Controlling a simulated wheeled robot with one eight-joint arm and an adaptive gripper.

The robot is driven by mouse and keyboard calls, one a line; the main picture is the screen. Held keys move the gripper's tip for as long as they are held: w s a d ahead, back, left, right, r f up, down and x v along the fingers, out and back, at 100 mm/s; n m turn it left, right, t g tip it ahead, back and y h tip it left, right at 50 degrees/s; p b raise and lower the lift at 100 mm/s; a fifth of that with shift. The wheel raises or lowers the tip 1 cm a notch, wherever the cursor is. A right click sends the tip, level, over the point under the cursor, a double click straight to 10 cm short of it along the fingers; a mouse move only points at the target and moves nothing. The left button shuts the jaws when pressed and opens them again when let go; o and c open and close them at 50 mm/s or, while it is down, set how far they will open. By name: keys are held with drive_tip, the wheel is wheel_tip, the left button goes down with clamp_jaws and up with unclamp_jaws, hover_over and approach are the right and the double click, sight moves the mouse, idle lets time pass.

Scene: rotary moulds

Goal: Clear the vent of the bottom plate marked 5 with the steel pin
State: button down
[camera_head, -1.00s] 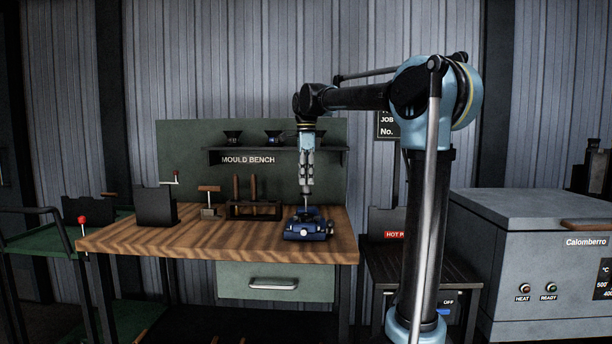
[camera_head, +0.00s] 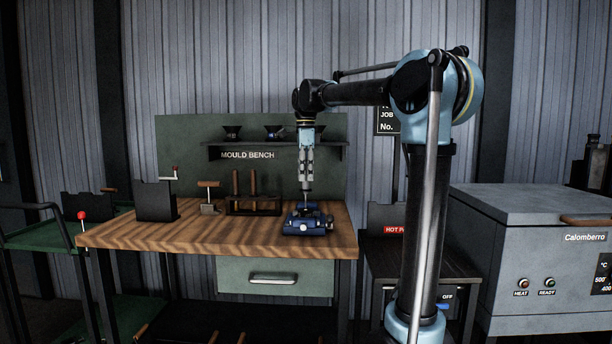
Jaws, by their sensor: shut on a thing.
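My gripper (camera_head: 306,189) points straight down over the right part of the mould bench (camera_head: 200,238). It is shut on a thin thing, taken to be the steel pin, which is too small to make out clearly. Directly below stands a dark blue mould (camera_head: 307,222) with pale metal fittings on its front and top. The gripper's tip is just above or at the mould's top; I cannot tell if the pin touches it. The number 5 and the vent are too small to see from here.
A rack (camera_head: 254,205) with upright wooden handles and a wooden-handled tool (camera_head: 208,197) stand left of the mould. A dark box (camera_head: 156,202) stands farther left. A shelf (camera_head: 290,151) with dark funnels hangs behind. The bench front is clear. A grey oven (camera_head: 535,255) is at right.

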drive_tip(key=shift+f, duration=0.45)
idle(1.2)
drive_tip(key=shift+r, duration=0.1)
drive_tip(key=shift+r, duration=3.45)
